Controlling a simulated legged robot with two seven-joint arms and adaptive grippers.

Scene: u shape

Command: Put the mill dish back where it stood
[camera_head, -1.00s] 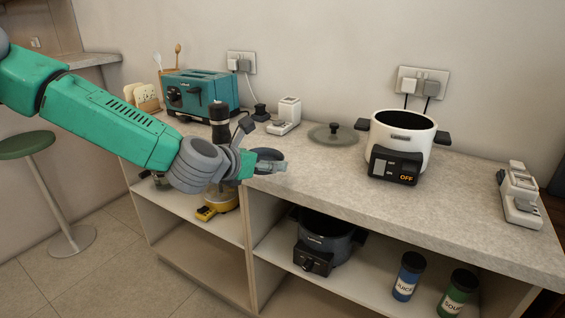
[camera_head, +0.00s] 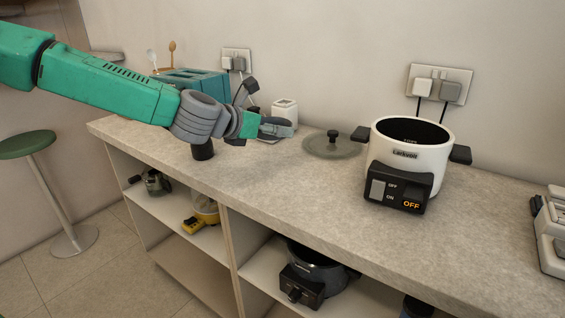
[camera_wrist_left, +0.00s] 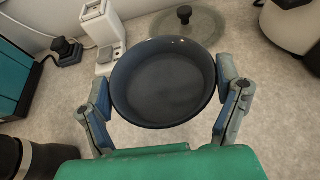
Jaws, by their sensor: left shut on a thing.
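My left gripper (camera_head: 272,128) is above the counter's back left part, shut on a dark blue-grey round dish. In the left wrist view the dish (camera_wrist_left: 163,85) is between the two fingers, which touch its opposite sides; it looks empty inside. In the head view the dish is mostly hidden by my gripper and wrist. A black cylinder, apparently the mill (camera_head: 203,150), stands on the counter under my left wrist, its upper part hidden; a dark cylinder (camera_wrist_left: 38,158) also shows at lower left in the wrist view. My right gripper is out of view.
A white cooker (camera_head: 408,150) stands to the right, with a glass lid (camera_head: 331,146) left of it. A white device (camera_head: 284,112) and a teal toaster (camera_head: 195,82) are behind my gripper. The counter's front middle (camera_head: 290,185) is clear.

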